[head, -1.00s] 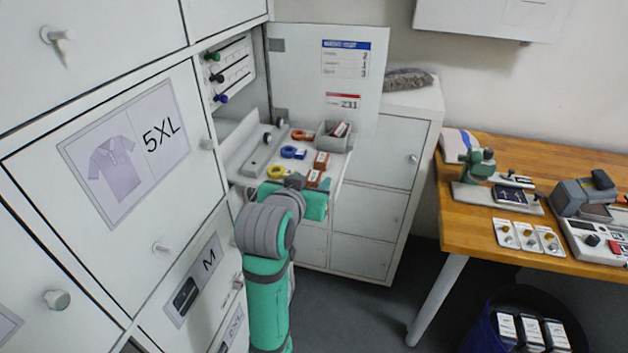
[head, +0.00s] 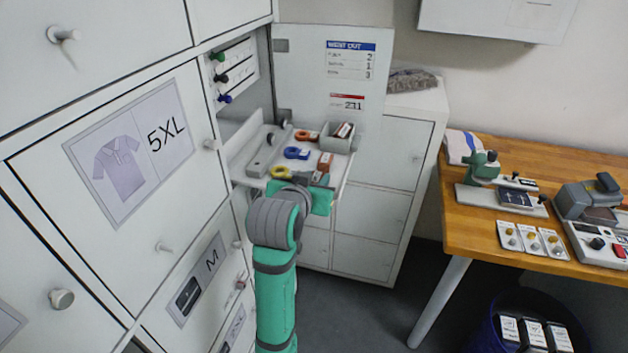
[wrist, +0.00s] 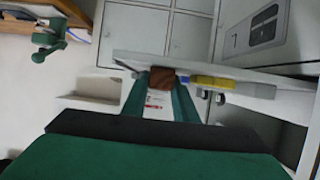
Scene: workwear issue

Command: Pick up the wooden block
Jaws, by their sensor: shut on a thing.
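The wooden block is reddish brown. In the wrist view the block (wrist: 161,78) sits between the tips of my gripper's two green fingers (wrist: 160,92). My gripper is shut on it at the edge of the pull-out shelf (head: 338,186). In the head view my gripper (head: 316,186) is at the shelf's front, and the held block (head: 321,177) is mostly hidden there. Whether the block touches the shelf cannot be told.
Another reddish-brown block (head: 325,162) lies just behind. A yellow tape roll (head: 280,172), a blue roll (head: 296,153), an orange roll (head: 306,136) and a grey bin (head: 336,138) share the shelf. An open cabinet door (head: 310,80) stands behind.

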